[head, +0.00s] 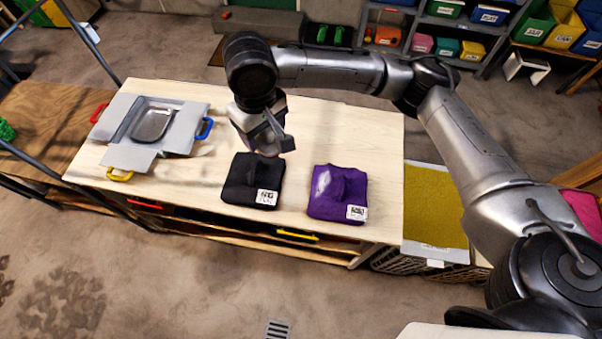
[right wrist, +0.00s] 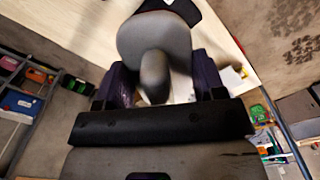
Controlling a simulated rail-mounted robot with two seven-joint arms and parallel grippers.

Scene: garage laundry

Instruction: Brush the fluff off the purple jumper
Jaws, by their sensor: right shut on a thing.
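The folded purple jumper (head: 350,200) lies on the pale wooden table with a white label at its lower right corner. A whitish patch of fluff (head: 322,183) shows on its upper left part. My right gripper (head: 266,140) is above the table, behind the folded black garment and left of the jumper, apart from the jumper. It is shut on a grey brush-like tool, whose rounded head (right wrist: 155,38) and thick handle (right wrist: 154,76) show between the fingers in the right wrist view. The tool is mostly hidden in the head view. My left gripper is not in view.
A folded black garment (head: 238,190) with a white label lies left of the jumper. The table (head: 360,125) is bare behind the jumper. A yellow-topped basket (head: 430,205) stands to the right.

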